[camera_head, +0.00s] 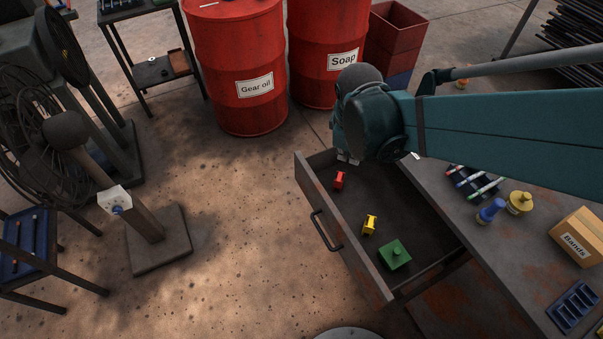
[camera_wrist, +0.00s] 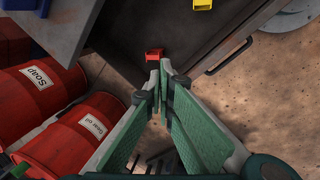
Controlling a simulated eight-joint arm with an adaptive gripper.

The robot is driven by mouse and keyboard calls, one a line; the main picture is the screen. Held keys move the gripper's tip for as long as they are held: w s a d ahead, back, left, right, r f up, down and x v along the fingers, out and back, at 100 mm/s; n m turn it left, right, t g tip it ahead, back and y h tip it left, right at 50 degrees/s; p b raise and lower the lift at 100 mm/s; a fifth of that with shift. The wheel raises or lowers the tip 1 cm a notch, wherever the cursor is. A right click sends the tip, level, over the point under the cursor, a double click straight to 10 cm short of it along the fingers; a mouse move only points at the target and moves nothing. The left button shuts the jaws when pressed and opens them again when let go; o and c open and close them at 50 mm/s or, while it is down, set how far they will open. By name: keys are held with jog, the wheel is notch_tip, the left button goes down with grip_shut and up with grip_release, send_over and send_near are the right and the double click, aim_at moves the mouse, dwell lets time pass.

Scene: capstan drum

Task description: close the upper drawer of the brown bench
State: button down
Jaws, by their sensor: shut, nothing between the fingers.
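The upper drawer (camera_head: 352,256) of the bench (camera_head: 449,303) is pulled well out, its front facing lower left. A bar handle (camera_head: 325,232) is on its front; the handle also shows in the wrist view (camera_wrist: 228,58). Inside lie a red piece (camera_head: 339,180), a yellow piece (camera_head: 369,225) and a green block (camera_head: 395,254). My gripper (camera_wrist: 160,68) is shut and empty, its tips by the drawer's far side near the red piece (camera_wrist: 154,54) in the wrist view. In the head view my arm mostly hides the gripper; contact with the drawer cannot be told.
Red drums labelled Gear oil (camera_head: 240,65) and Soap (camera_head: 328,55) stand behind the drawer. The bench top carries a Bands box (camera_head: 577,237), a blue tray (camera_head: 573,307) and small coloured items. A fan (camera_head: 50,120) stands at left. The floor before the drawer front is clear.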

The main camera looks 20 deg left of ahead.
jog(key=s+a+f+n+h+p, duration=0.1)
jog(key=s+a+f+n, duration=0.1)
jog(key=a+f+n, duration=0.3)
jog(key=s+a+f+n+g+p, duration=0.1)
jog(key=a+f+n, duration=0.4)
jog(key=a, duration=0.9)
notch_tip(320, 180, down, 3)
jog(key=shift+s+a+r+h+p, duration=0.2)
jog(key=shift+s+h+p, duration=0.3)
jog(key=shift+s, duration=0.75)
jog(key=shift+f, duration=0.1)
jog(key=w+d+f+b, duration=0.1)
jog(key=w+d+f, duration=0.1)
jog(key=f, duration=0.2)
jog(key=w+d+f+b, duration=0.2)
jog(key=f, duration=0.3)
jog(key=shift+w+d+f, duration=0.25)
jog(key=shift+d, duration=0.05)
jog(key=w+d+b, duration=0.2)
jog(key=w+d, duration=1.9)
